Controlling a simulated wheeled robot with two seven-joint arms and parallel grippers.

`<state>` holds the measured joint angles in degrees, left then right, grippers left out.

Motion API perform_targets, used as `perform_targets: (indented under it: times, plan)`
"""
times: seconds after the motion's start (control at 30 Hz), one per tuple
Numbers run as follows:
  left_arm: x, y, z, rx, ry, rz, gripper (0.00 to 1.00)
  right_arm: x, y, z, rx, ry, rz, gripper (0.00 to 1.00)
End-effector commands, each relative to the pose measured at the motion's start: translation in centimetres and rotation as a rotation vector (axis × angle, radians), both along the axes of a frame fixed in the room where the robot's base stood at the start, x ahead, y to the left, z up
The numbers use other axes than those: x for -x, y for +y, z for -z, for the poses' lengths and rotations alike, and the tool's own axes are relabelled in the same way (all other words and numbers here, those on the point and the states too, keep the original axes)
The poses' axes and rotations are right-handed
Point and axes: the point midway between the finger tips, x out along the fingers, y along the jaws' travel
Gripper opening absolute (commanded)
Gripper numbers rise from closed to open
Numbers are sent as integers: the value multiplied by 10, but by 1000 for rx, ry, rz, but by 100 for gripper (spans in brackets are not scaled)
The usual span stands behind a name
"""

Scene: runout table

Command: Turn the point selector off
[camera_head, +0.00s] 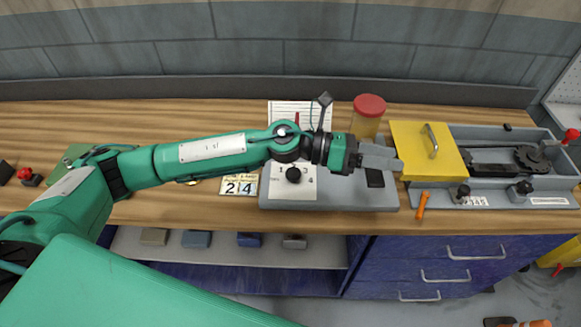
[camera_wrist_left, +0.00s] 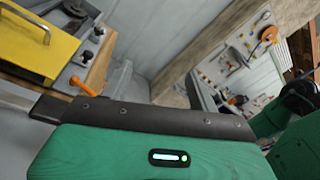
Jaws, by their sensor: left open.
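The point selector (camera_head: 293,174) is a round black knob on a white plate with numbers around it, on a grey panel (camera_head: 335,195) on the bench. Which way the knob points is too small to tell. My left arm reaches over the panel from the left, behind the knob. My left gripper (camera_head: 390,160) is open and empty, right of the knob and apart from it, beside the yellow cover. In the left wrist view, a dark finger edge and green housing fill the lower part, and the knob is not seen. My right gripper is not in view.
A red-lidded jar (camera_head: 367,115) stands behind my left gripper. A yellow cover (camera_head: 410,140) with a handle sits on a grey machine (camera_head: 480,185) at right. An orange lever (camera_head: 422,205) sticks out at the front edge. A number card (camera_head: 239,186) lies left of the panel.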

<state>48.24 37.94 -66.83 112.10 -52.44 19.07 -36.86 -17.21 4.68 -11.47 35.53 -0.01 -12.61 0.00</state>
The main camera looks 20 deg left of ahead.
Motion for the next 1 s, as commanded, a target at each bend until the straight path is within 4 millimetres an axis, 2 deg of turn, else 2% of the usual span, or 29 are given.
perform_targets:
  times: [0.17, 0.27, 0.33, 0.5, 0.63, 0.7, 0.8, 1.0]
  plan:
    - [-14, 39, 34, -322, -236, 163, 61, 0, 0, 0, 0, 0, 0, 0]
    - [-26, 74, 52, -509, -339, 249, 61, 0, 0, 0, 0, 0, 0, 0]
    - [-37, 105, 62, -643, -394, 308, 61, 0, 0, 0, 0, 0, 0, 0]
    - [-61, 186, 72, -932, -470, 425, 61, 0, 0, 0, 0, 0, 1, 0]
    - [-71, 233, 71, -1078, -481, 484, 61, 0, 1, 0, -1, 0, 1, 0]
    - [-74, 248, 70, -1124, -481, 504, 61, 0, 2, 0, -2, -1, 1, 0]
    - [-76, 259, 70, -1156, -478, 517, 61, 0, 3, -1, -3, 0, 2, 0]
    - [-74, 252, 88, -1160, -475, 525, 61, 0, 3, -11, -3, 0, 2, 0]
